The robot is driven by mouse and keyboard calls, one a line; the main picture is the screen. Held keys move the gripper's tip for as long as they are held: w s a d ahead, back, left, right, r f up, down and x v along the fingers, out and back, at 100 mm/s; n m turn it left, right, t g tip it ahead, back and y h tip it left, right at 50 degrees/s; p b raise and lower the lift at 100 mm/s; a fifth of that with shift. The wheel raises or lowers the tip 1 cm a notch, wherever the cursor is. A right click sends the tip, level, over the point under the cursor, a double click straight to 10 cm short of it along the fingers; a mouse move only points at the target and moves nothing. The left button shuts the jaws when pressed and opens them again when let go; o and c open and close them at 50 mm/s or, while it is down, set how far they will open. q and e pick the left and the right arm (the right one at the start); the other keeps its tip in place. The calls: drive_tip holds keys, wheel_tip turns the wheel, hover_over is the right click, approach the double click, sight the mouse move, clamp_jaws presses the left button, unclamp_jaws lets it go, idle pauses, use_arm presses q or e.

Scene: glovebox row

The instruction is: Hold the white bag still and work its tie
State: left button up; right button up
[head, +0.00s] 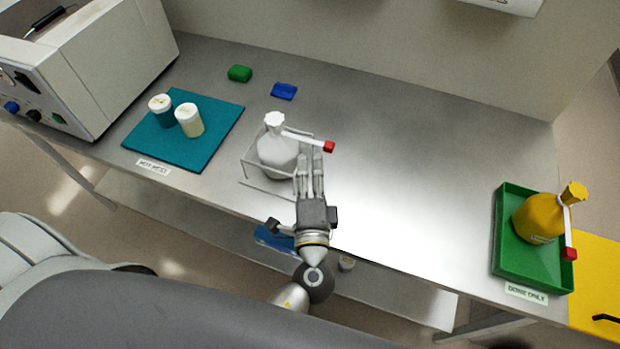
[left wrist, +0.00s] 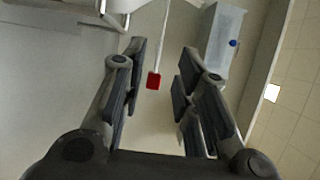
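My left gripper (head: 311,160) is at the bag's right front, fingers pointing toward the tie. In the left wrist view its fingers (left wrist: 160,75) are apart with nothing gripped. The red end (left wrist: 153,81) shows in the gap between them; whether it lies beyond the fingertips I cannot tell. My right gripper is not in view.
A yellow bag (head: 540,218) with a similar tie sits in a green tray (head: 507,235) at right. Two jars (head: 189,121) stand on a teal mat (head: 205,158) at left. Green (head: 240,73) and blue (head: 284,91) items lie behind. The bench between bag and tray is clear.

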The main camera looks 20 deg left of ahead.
sight(309, 142)
use_arm(q)
drive_tip(key=p+x, duration=0.2)
drive_tip(key=x, duration=0.5)
drive_tip(key=shift+w+a, duration=0.2)
drive_tip(key=shift+w, duration=0.15)
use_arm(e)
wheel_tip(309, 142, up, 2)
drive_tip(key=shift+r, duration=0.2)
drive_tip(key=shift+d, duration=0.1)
use_arm(q)
clamp_jaws()
drive_tip(key=shift+f, duration=0.1)
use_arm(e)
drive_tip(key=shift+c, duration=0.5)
